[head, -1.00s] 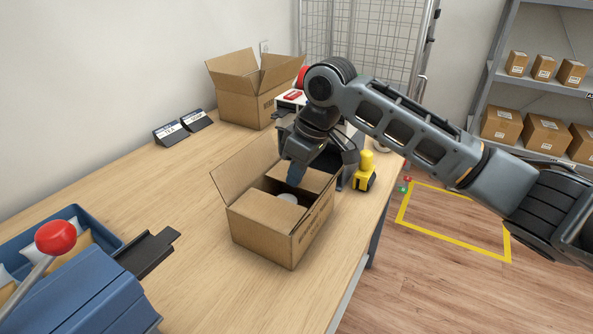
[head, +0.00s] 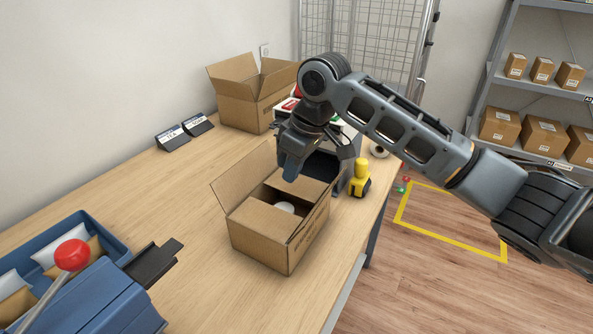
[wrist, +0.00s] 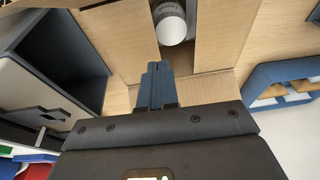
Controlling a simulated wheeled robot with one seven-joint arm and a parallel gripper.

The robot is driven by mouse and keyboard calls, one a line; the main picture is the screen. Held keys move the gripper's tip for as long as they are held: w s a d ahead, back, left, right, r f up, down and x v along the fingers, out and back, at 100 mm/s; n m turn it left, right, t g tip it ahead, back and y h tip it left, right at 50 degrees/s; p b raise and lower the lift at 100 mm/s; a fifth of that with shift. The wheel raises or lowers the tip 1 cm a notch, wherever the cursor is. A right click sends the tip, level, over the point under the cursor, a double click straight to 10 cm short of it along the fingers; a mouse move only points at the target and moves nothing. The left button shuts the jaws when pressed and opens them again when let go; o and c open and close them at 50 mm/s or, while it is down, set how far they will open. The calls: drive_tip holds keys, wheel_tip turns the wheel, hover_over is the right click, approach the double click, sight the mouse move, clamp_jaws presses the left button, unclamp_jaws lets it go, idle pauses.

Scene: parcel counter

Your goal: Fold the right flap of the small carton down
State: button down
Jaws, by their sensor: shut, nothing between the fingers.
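The small carton (head: 268,248) stands open on the counter, a white round item (head: 285,208) showing through the gap in its top. Its left flap (head: 242,182) stands up, tilted outward. The near flap (head: 262,222) and the far flap (head: 302,188) lie folded inward. On the right side a printed panel (head: 312,225) rises along the opening; I cannot clearly tell flap from wall there. My gripper (head: 291,173) is shut and empty above the far part of the carton. In the wrist view its fingers (wrist: 155,85) are together below the white item (wrist: 172,22), between two cardboard flaps.
A yellow and black tool (head: 360,178) stands right of the carton near the counter edge. A dark open box is behind it. A larger open carton (head: 240,108) stands at the back. A blue tray and red-knobbed lever (head: 72,255) are front left.

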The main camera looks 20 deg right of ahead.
drive_tip(key=b+v, duration=0.1)
drive_tip(key=v, duration=1)
drive_tip(key=shift+s+a+b, duration=0.15)
drive_tip(key=shift+a+b, duration=0.25)
drive_tip(key=shift+r, duration=0.1)
